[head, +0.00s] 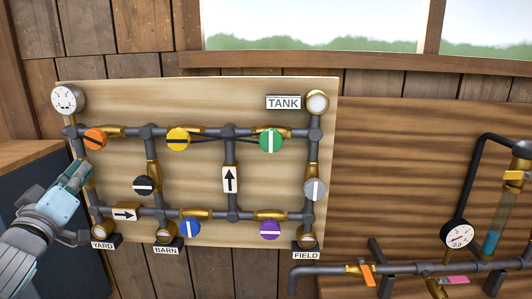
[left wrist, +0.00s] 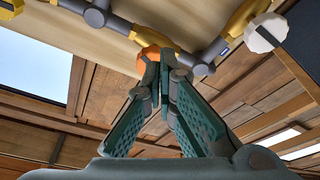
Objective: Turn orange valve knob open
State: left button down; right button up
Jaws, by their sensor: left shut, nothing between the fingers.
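The orange valve knob (head: 95,138) sits on the upper left pipe run of the board, just right of the corner joint under the gauge. A pale stripe crosses its face, looking near horizontal and slightly tilted. My left gripper (head: 84,168) is below and slightly left of the knob in the head view. In the left wrist view the left gripper (left wrist: 152,72) has its fingers shut with nothing between them. The orange knob (left wrist: 138,64) shows behind the fingertips, partly hidden by them. I cannot tell whether they touch. My right gripper is not in view.
Yellow (head: 178,139), green (head: 270,140), black (head: 144,186), blue (head: 190,228), purple (head: 269,229) and grey (head: 315,189) knobs share the board. A gauge (head: 67,99) is above left. A second pipe rig (head: 425,267) stands at right. A dark cabinet (head: 30,180) is behind my left arm.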

aim_at(95, 139)
pick_arm(q)
jog(key=p+x, duration=0.2)
jog(key=x, duration=0.1)
jog(key=p+x, duration=0.2)
jog(key=shift+w+d+f, duration=0.3)
jog(key=shift+d+f, duration=0.05)
jog(key=shift+d, duration=0.05)
jog(key=shift+a+f, duration=0.1)
dwell(0.3)
